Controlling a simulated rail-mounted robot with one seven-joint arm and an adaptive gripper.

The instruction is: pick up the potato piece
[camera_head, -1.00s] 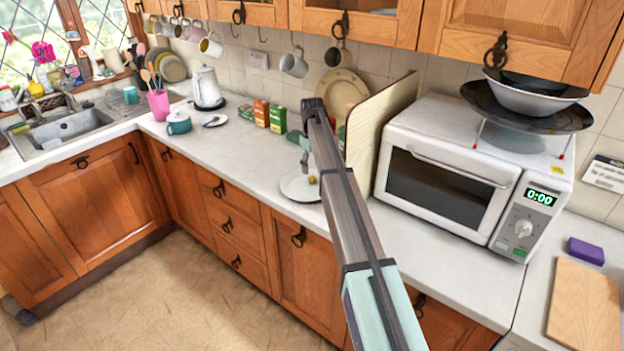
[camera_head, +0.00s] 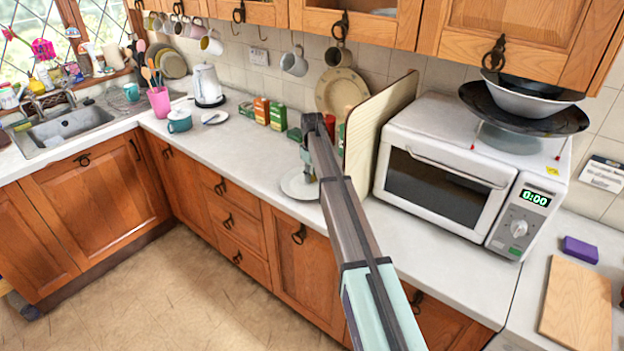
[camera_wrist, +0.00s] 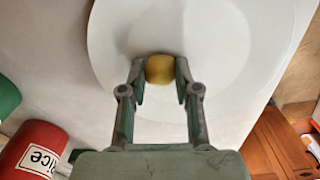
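The potato piece (camera_wrist: 160,69) is a small yellow-brown lump. In the wrist view it lies between my two fingertips, which are close against its left and right sides. My gripper (camera_wrist: 160,78) looks partly closed and shut on it. The white plate (camera_wrist: 115,40) spreads below the piece; I cannot tell whether the piece still touches it. In the head view my gripper (camera_head: 308,172) is low over the plate (camera_head: 298,189), and my arm hides part of the plate. The potato piece is hidden there.
An upright wooden board (camera_head: 375,130) stands just right of my gripper, with a white microwave (camera_head: 450,180) beyond it. Small boxes (camera_head: 270,112) stand behind. A red container (camera_wrist: 33,150) is near at lower left in the wrist view. The counter left of the plate is clear.

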